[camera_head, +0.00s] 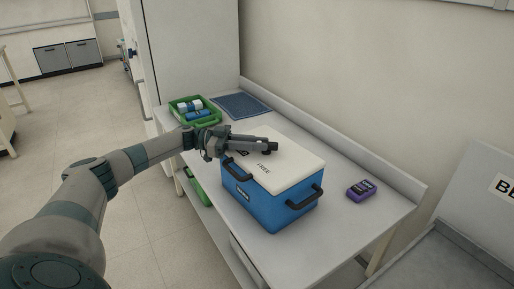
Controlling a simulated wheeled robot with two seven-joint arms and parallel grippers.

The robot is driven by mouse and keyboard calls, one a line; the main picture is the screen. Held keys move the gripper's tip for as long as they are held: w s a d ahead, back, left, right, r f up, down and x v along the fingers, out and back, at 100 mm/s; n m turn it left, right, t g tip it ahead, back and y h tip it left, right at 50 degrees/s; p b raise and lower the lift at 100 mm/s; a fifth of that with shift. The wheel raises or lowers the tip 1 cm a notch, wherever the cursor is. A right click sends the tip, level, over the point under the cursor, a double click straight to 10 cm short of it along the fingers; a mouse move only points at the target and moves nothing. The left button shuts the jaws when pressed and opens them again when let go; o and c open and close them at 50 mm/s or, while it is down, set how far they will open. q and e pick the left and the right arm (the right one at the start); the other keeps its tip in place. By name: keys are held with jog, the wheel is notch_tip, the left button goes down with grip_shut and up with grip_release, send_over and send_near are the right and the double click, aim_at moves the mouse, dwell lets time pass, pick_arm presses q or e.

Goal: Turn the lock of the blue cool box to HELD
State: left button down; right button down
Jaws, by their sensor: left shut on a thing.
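The blue cool box (250,204) stands on the grey bench with its white lid (290,172) closed. The word FREE is printed on the lid. Another marking beside my gripper is partly covered. My left gripper (268,148) reaches in from the left, low over the back part of the lid, with its fingers closed. It is shut on the small dark lock at its fingertips. The fingers hide most of the lock, so I cannot tell which way it points. My right gripper is out of view.
A green crate (177,105) with white and blue items stands behind the box, beside a dark blue mat (241,105). A purple pack (362,190) lies to the right. Dark handles (304,196) stick out from the box. Bench surface is free around the purple pack.

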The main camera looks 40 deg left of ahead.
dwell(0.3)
pick_arm(q)
jog(key=c, duration=1.7)
grip_release()
jog(key=shift+d, duration=0.1)
jog(key=shift+o, duration=0.2)
